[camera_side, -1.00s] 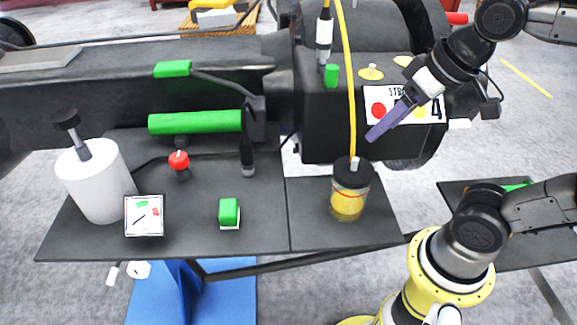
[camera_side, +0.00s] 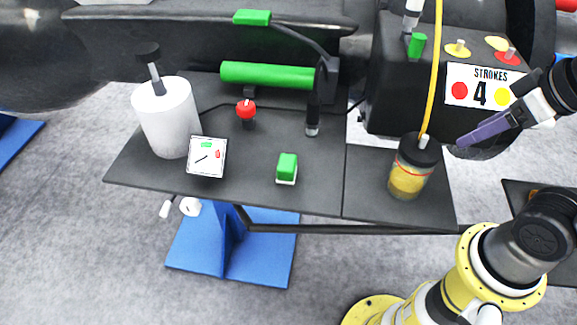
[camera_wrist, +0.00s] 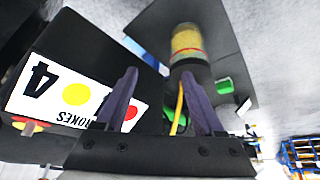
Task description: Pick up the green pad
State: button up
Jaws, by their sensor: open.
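A small green block on a white base (camera_side: 287,165) sits on the dark table, right of the white dial card; it looks like the green pad. Another flat green piece (camera_side: 252,17) lies on top of the dark beam at the back, so I cannot be sure which is meant. My gripper (camera_side: 462,143) has purple fingers and is at the right, below the STROKES sign and right of the jar, well away from both. In the wrist view the fingers (camera_wrist: 162,100) are spread with nothing gripped. A green patch (camera_wrist: 225,87) shows beyond the right finger; I cannot tell which piece it is.
The yellow-filled jar (camera_side: 408,178) with a black lid stands between my gripper and the block, with a yellow hose beside it. A green roller (camera_side: 268,75), red knob (camera_side: 246,109), white cylinder (camera_side: 168,118) and dial card (camera_side: 207,156) are nearby. Bare table lies around the block.

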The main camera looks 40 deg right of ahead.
jog(key=shift+o, duration=0.6)
